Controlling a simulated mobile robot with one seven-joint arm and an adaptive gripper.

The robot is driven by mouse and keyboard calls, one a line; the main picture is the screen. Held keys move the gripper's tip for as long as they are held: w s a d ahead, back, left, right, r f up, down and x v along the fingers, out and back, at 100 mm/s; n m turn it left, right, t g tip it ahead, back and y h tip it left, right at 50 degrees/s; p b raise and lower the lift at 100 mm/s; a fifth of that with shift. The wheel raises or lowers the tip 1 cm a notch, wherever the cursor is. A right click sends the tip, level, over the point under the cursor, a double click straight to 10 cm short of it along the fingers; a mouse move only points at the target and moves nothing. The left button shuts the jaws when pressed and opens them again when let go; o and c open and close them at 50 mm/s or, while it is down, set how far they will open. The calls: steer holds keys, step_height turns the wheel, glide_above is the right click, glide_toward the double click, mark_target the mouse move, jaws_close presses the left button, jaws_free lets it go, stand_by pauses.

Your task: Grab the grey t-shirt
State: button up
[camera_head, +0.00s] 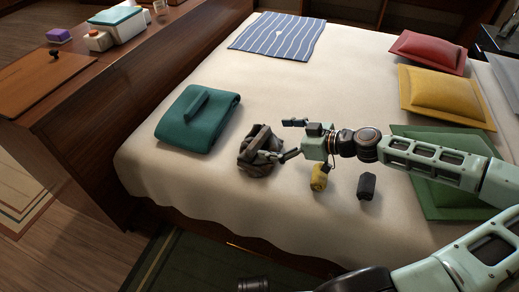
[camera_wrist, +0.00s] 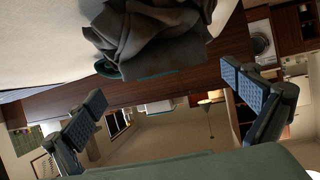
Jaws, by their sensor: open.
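The grey t-shirt (camera_head: 258,152) is a crumpled dark grey heap on the white bed, just left of my gripper (camera_head: 289,139). My gripper is open and empty, its fingers spread and pointing left toward the heap. The lower finger overlaps the heap's right edge in the head view; I cannot tell whether it touches. In the wrist view the t-shirt (camera_wrist: 150,38) is at the top, beyond the two spread fingertips (camera_wrist: 168,103), and its upper part is cut off by the frame.
A folded teal cloth (camera_head: 198,118) lies left of the heap. A small yellow object (camera_head: 319,178) and a small black object (camera_head: 367,186) are on the bed near my arm. Green (camera_head: 440,158), yellow (camera_head: 444,96) and red (camera_head: 429,50) cushions lie right. A striped blue cloth (camera_head: 277,36) lies at the back.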

mark_target(264, 139)
steer(key=x, duration=0.2)
steer(key=b+x, duration=0.1)
steer(key=shift+s+a+f, duration=0.1)
steer(key=shift+a+f, duration=0.15)
steer(key=shift+a, duration=0.2)
steer(key=shift+w+a+f, duration=0.15)
steer(key=shift+w+a, duration=0.2)
steer(key=shift+a, duration=0.15)
steer(key=c, duration=1.2)
